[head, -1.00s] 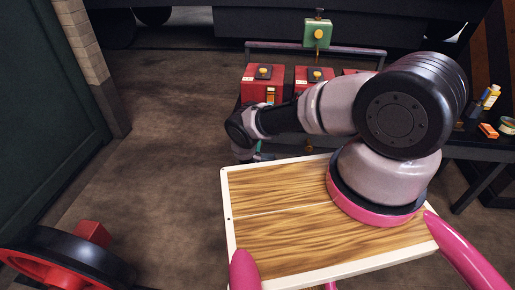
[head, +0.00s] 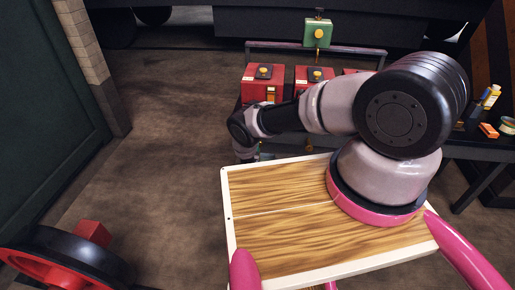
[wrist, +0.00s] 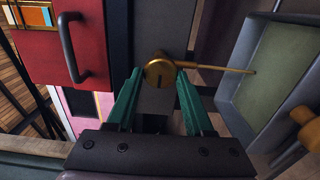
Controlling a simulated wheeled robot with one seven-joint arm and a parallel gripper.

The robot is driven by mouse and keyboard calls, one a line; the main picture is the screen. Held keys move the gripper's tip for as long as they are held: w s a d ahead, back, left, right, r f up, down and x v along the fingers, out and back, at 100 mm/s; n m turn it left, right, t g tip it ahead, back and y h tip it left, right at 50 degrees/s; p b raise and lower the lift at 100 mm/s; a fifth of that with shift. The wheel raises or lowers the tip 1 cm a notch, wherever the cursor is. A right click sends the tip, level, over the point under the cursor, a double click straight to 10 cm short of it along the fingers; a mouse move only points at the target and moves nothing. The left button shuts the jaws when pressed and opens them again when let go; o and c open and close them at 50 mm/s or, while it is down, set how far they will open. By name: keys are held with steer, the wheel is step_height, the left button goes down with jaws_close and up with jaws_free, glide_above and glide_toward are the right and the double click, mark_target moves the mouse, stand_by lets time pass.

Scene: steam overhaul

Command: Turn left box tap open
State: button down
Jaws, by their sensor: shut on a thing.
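In the wrist view my gripper (wrist: 160,76) has its two green fingers on either side of a round brass tap (wrist: 158,74). It is shut on the tap's hub. A thin brass lever (wrist: 220,68) runs from the hub to the right of the picture. In the head view the left red box (head: 257,85) stands on the dark bench, with a black plate and a yellow knob on top. My forearm reaches down in front of the boxes. The fingers and the tap are hidden or too small to tell in the head view.
A second red box (head: 313,77) stands to the right, and a third is mostly behind my arm. A green box (head: 317,33) sits above the rail (head: 280,46). A red front with a dark handle (wrist: 70,48) lies close left of my fingers. Open floor lies left.

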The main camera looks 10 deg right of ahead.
steer(key=shift+s+f, duration=0.1)
steer(key=shift+c, duration=1.5)
jaws_free()
steer(key=v, duration=1)
steer(key=shift+s, duration=0.35)
steer(key=shift+a, duration=0.1)
